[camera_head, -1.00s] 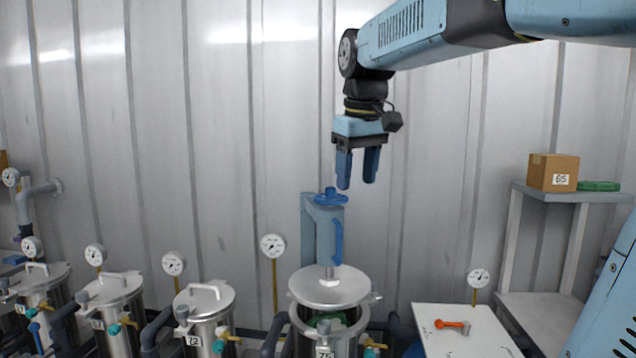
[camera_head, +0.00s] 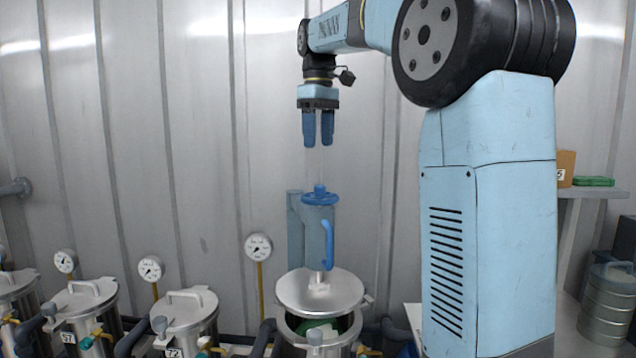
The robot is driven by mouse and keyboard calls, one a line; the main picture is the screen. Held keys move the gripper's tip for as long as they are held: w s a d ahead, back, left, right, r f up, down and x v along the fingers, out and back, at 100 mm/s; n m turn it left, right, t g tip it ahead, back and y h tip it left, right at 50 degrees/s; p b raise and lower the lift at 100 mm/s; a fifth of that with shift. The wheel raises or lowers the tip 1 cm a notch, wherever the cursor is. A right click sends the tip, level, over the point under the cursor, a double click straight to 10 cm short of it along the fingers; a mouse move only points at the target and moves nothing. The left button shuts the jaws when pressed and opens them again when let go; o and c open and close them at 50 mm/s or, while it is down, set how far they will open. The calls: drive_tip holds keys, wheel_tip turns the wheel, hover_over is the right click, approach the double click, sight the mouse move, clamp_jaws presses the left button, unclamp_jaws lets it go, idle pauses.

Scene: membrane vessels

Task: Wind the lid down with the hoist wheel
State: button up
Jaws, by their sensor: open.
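The blue hoist wheel (camera_head: 320,196) sits on top of the blue-grey hoist post (camera_head: 316,238), which carries a blue curved handle (camera_head: 327,243) on its side. The round steel lid (camera_head: 320,291) hangs under the hoist, raised and apart from the rim of the open vessel (camera_head: 318,328). Something green and white shows inside the vessel through the gap. My gripper (camera_head: 318,143) points down above the wheel, its two fingers parted and empty, with clear space between the fingertips and the wheel.
Lidded steel vessels (camera_head: 190,318) stand in a row to the left, with gauges such as the one (camera_head: 259,248) on a yellow stem. My own arm fills the right side. Behind it, a shelf holds a cardboard box (camera_head: 566,168) and a green item (camera_head: 594,181).

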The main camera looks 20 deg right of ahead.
sight(320, 193)
wheel_tip(320, 193, down, 11)
drive_tip(key=shift+d, duration=0.1)
idle(0.3)
clamp_jaws()
idle(0.5)
